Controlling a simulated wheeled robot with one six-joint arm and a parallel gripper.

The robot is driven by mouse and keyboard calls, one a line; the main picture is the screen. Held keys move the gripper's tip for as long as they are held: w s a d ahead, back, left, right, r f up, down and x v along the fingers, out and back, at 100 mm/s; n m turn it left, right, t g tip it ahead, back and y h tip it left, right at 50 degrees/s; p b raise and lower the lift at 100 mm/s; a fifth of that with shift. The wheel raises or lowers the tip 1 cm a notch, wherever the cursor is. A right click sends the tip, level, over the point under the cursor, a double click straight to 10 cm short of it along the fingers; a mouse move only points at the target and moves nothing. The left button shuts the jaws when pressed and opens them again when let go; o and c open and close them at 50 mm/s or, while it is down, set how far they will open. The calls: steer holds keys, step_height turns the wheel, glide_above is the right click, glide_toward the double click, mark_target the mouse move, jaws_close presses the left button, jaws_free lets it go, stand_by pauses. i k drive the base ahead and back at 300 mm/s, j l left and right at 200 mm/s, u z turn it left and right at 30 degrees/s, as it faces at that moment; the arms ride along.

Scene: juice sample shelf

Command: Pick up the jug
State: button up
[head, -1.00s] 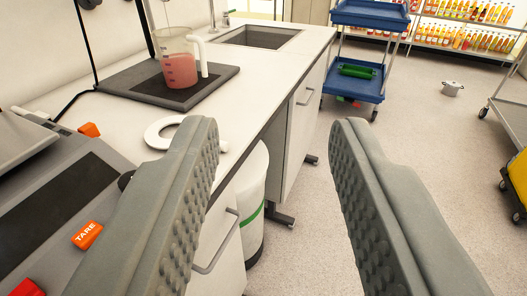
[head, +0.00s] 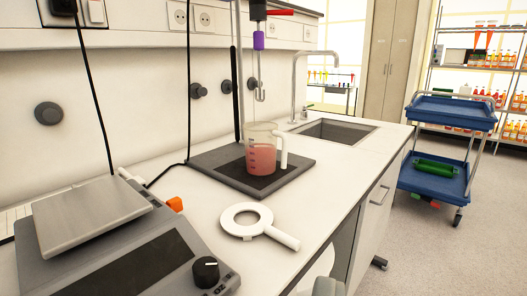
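The jug (head: 261,158) is clear, with pink-red liquid in it and a white handle on its right side. Nothing is touching the jug from my side. Only a small grey tip, which looks like part of my gripper (head: 327,287), shows at the bottom edge, well short of the jug. The rest of the gripper is out of the picture, so its opening is hidden.
A scale (head: 125,262) with a metal pan stands at the front left. A white ring with a handle (head: 246,220) lies on the counter between me and the jug. A sink (head: 335,130) lies behind. A blue cart (head: 436,180) stands on the floor at right.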

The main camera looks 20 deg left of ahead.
mark_target(260, 137)
steer(key=i+l, duration=0.25)
steer(key=i, duration=0.15)
steer(key=i+l+z, duration=0.1)
steer(key=i, duration=0.3)
steer(key=l, duration=0.1)
